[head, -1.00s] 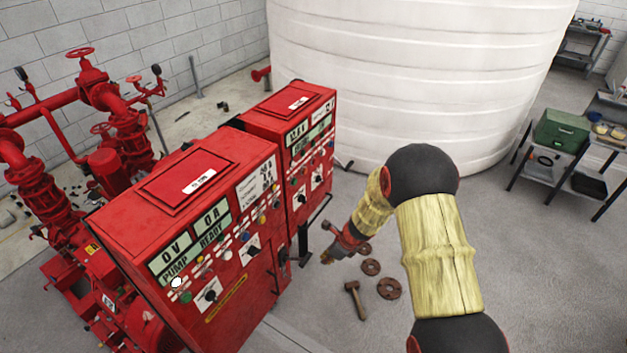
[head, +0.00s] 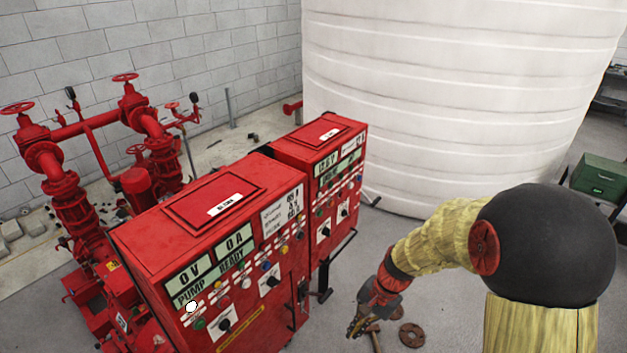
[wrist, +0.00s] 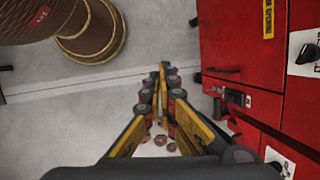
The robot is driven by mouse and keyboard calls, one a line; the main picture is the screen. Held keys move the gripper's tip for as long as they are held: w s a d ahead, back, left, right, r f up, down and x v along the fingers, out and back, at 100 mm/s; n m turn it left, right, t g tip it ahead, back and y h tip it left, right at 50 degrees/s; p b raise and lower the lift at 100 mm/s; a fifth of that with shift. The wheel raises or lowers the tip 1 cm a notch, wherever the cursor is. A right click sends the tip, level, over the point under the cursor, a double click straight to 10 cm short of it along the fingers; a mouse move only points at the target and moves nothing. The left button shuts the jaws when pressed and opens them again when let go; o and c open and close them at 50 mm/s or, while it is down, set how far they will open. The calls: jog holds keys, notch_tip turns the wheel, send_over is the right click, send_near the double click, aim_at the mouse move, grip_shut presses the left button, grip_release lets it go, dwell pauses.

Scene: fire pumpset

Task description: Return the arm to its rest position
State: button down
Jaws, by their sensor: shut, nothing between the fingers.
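My arm, with yellow sleeves and dark joints, reaches in from the right of the head view. My gripper (head: 357,328) hangs in front of the right side of the red control cabinets, over the floor, and is apart from them. In the wrist view my gripper (wrist: 162,70) has its yellow and black fingers brought together at the tips, with nothing held. The near control cabinet (head: 225,270) shows OV, OA and PUMP READY panels. The far cabinet (head: 325,165) stands behind it.
A white tank (head: 450,90) stands behind. Red pump pipes (head: 75,190) are at left. A green box (head: 600,178) is at right. Grey floor is open between the cabinets and my arm.

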jog(key=s+d+r+n+t+h+b, duration=0.1)
jog(key=s+d+r+n+t+b, duration=0.2)
jog(key=s+b, duration=0.4)
jog(key=s+d+r+n+t+h+b, duration=0.2)
jog(key=s+d+r+n+t+b, duration=0.1)
jog(key=s+r+b, duration=0.4)
jog(key=s+d+n+b, duration=0.1)
jog(key=s+n, duration=0.1)
jog(key=shift+s+d+r+t+h, duration=0.3)
jog(key=shift+r, duration=0.05)
jog(key=shift+w, duration=0.1)
